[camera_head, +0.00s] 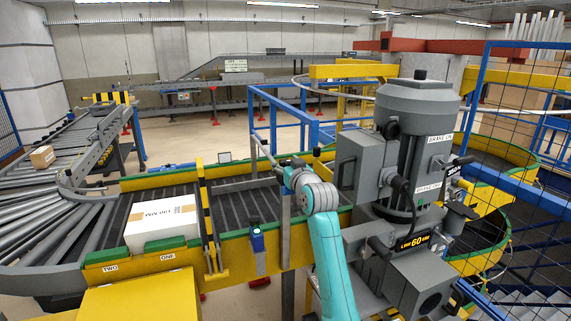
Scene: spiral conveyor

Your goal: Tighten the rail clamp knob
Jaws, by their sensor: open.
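My teal arm rises from the bottom centre, and its wrist bends over the conveyor's near rail. My gripper (283,172) is at the wrist's far left end, small and partly hidden by the wrist, beside the end of a grey guide rail (240,185). It is open, with nothing seen held in it. I cannot tell for sure which part is the rail clamp knob. A small black knob (316,152) shows just right of the gripper on a post. A blue-topped block (257,241) is fixed to the yellow near rail, below and left of the gripper.
A white carton (160,229) sits on the belt at the left, before a yellow-and-black upright gate (208,225). The large grey motor unit (415,130) stands close on the right of my arm. Blue railings (295,125) stand behind.

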